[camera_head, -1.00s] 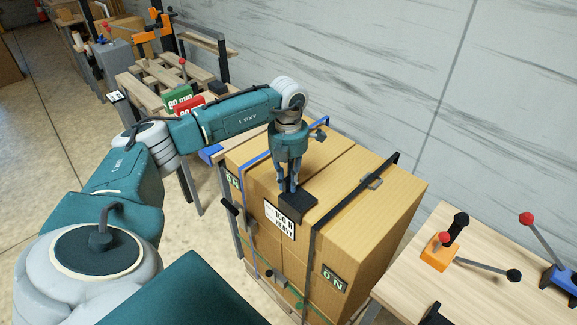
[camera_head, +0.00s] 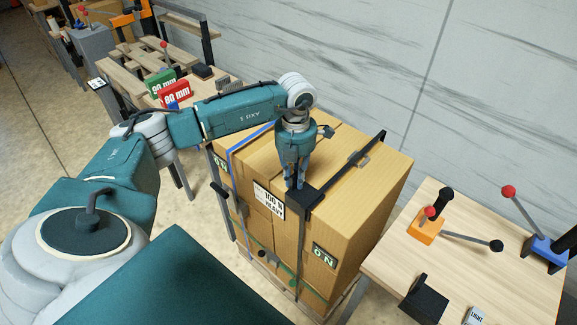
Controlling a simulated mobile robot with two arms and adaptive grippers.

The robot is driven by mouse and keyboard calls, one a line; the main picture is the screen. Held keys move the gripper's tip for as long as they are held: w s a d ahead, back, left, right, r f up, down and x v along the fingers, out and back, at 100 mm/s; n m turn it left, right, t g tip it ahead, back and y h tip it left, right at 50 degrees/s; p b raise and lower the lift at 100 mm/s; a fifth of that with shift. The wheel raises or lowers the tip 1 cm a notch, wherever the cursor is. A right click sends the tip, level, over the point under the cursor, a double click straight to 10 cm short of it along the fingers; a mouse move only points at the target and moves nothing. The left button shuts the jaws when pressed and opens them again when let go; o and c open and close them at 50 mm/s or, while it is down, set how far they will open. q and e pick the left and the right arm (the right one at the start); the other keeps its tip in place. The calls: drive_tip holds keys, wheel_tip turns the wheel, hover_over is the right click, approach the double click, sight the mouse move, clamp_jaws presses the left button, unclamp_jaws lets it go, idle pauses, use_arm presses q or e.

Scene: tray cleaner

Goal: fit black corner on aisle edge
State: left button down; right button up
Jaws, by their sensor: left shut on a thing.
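My left gripper (camera_head: 297,186) reaches down over the top of the stacked cartons (camera_head: 268,160) and is shut on a black corner (camera_head: 308,198). The black corner is at the cartons' top front edge, where the black strap (camera_head: 345,172) bends down the front face. It appears to meet or overlap the strap there; whether the strap runs over or under it I cannot tell. The gripper fingers hide part of the corner. My right gripper is out of view.
A blue strap (camera_head: 240,143) crosses the cartons' left side. The right table (camera_head: 462,265) holds another black angled piece (camera_head: 424,299), an orange tensioner (camera_head: 426,228) and a blue one (camera_head: 546,250). A bench with green and red boxes (camera_head: 174,94) stands behind my left arm.

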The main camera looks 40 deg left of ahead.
sight(303, 190)
use_arm(q)
drive_tip(key=shift+s+d+p, duration=0.1)
drive_tip(key=shift+d+p, duration=0.25)
drive_tip(key=shift+d, duration=1.2)
drive_tip(key=shift+f+b, duration=0.4)
drive_tip(key=c, duration=1.6)
unclamp_jaws()
drive_tip(key=shift+o, duration=0.2)
wheel_tip(303, 190, up, 12)
